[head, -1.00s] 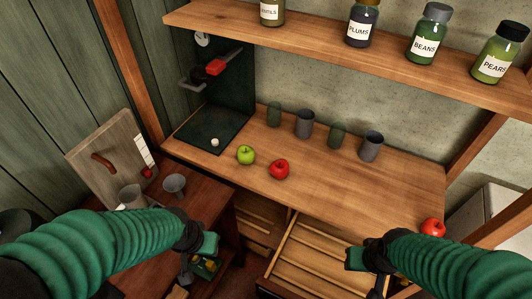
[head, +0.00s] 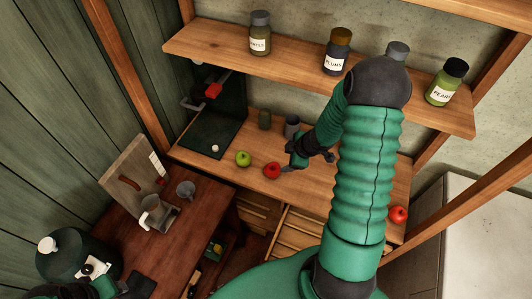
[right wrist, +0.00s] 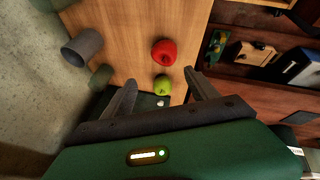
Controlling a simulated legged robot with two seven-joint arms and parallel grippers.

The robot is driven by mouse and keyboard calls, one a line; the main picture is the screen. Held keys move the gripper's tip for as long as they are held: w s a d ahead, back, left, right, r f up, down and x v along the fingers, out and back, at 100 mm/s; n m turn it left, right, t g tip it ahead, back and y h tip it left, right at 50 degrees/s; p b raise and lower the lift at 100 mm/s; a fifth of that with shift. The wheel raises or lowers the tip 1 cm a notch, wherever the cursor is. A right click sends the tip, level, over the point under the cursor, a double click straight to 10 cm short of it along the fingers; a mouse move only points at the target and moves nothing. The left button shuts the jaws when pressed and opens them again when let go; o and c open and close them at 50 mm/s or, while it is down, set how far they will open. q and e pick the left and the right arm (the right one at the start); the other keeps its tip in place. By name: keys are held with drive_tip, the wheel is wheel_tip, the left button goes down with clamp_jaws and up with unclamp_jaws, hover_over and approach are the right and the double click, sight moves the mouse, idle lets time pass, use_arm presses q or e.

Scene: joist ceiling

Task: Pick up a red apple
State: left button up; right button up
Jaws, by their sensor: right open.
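A red apple (head: 272,170) lies on the wooden counter (head: 345,200), right of a green apple (head: 243,158). A second red apple (head: 398,214) sits near the counter's right end. My right gripper (head: 306,160) is open and empty, just right of the first red apple in the head view. In the right wrist view, the red apple (right wrist: 163,52) lies beyond the fingertips and the green apple (right wrist: 162,85) shows between the open fingers (right wrist: 160,76). My left gripper (head: 125,286) shows only partly at the bottom left edge; its jaws are unclear.
A shelf with labelled jars (head: 336,50) hangs above the counter. A lower table (head: 190,225) at left holds a jug, a cup and a board.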

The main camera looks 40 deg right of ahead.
drive_tip(key=s+d+n+y, duration=0.1)
drive_tip(key=s+d, duration=0.1)
drive_tip(key=b, duration=0.4)
approach(277, 169)
drive_tip(key=x, duration=0.6)
drive_tip(key=shift+w+a, duration=0.45)
drive_tip(key=f, duration=0.1)
drive_tip(key=w+f+b, duration=0.1)
drive_tip(key=f, duration=0.1)
drive_tip(key=f+b, duration=0.1)
drive_tip(key=f, duration=0.1)
drive_tip(key=shift+w+d, duration=0.25)
drive_tip(key=shift+d, duration=0.15)
drive_tip(key=shift+w+f, duration=0.15)
drive_tip(key=shift+a, duration=0.25)
drive_tip(key=shift+w+a, duration=0.1)
drive_tip(key=shift+a, duration=0.15)
drive_tip(key=c, duration=0.9)
drive_tip(key=shift+d, duration=0.15)
drive_tip(key=c, duration=0.3)
use_arm(q)
drive_tip(key=f, duration=0.4)
drive_tip(key=shift+s+d, duration=0.2)
drive_tip(key=shift+d, duration=0.15)
use_arm(e)
drive_tip(key=shift+d, duration=0.15)
drive_tip(key=shift+c, duration=0.3)
